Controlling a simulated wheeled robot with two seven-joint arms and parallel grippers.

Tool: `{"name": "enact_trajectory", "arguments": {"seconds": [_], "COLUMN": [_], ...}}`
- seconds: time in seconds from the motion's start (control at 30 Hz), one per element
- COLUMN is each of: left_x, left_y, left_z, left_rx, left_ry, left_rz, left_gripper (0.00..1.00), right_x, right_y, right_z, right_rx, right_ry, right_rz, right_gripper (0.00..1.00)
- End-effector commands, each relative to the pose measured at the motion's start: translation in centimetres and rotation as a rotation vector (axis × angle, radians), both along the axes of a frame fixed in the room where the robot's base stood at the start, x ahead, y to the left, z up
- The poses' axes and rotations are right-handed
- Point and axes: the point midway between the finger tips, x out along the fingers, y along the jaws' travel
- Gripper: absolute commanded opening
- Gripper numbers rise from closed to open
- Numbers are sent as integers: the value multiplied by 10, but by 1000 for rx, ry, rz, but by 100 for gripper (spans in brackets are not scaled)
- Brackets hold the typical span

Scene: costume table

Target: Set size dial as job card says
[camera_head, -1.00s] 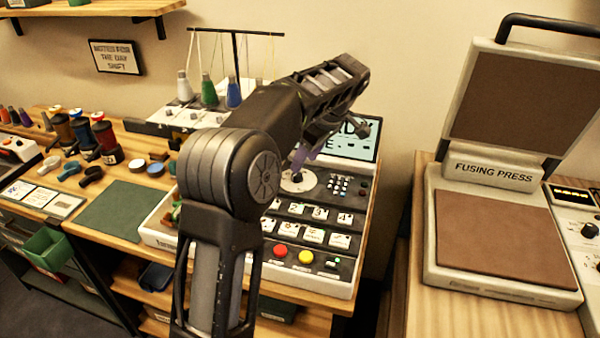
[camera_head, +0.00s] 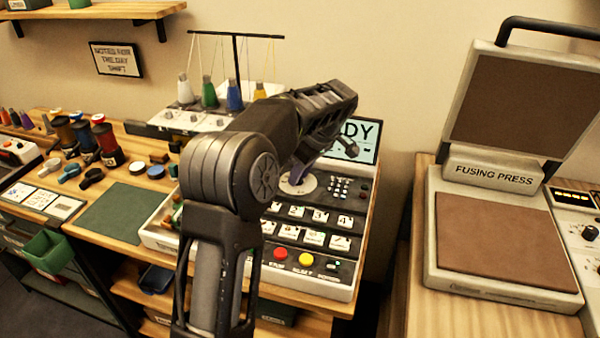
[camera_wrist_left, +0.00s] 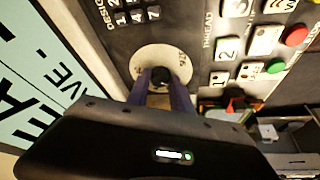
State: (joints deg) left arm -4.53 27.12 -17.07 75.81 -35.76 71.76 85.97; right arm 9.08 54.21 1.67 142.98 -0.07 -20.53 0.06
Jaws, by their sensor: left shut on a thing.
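The dial is a dark knob (camera_wrist_left: 160,75) on a round pale plate (camera_wrist_left: 161,62) in the left wrist view. My left gripper (camera_wrist_left: 160,82) has its two purple fingers shut on this knob, one on each side. In the head view the pale plate (camera_head: 298,184) shows on the control panel, with my left gripper (camera_head: 292,178) down at it. My wrist and fingers hide the knob there, and the dial's setting is not readable. Flat white cards (camera_head: 38,198) lie at the far left; their text is too small to read. My right gripper is not in view.
The panel has numbered white keys (camera_head: 319,216), a red button (camera_head: 280,253) and a yellow button (camera_head: 305,259). A screen (camera_head: 358,138) stands behind it. Thread cones (camera_head: 209,93) stand at the back, a fusing press (camera_head: 490,240) at the right. A green mat (camera_head: 125,212) is bare.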

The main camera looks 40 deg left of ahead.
Motion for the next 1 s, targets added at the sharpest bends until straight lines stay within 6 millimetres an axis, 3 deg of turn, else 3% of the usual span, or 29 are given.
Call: {"name": "enact_trajectory", "arguments": {"seconds": [0.27,0.7,1.0], "left_x": [0,0,-1], "left_y": [0,0,0], "left_z": [0,0,-2], "left_rx": [0,0,0], "left_ry": [-1,-2,-3], "left_rz": [0,-19,-142], "left_gripper": [0,0,0], "right_x": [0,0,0], "right_y": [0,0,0], "right_z": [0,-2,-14], "right_rx": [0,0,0], "right_ry": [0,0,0], "right_rz": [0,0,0], "right_gripper": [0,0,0]}}
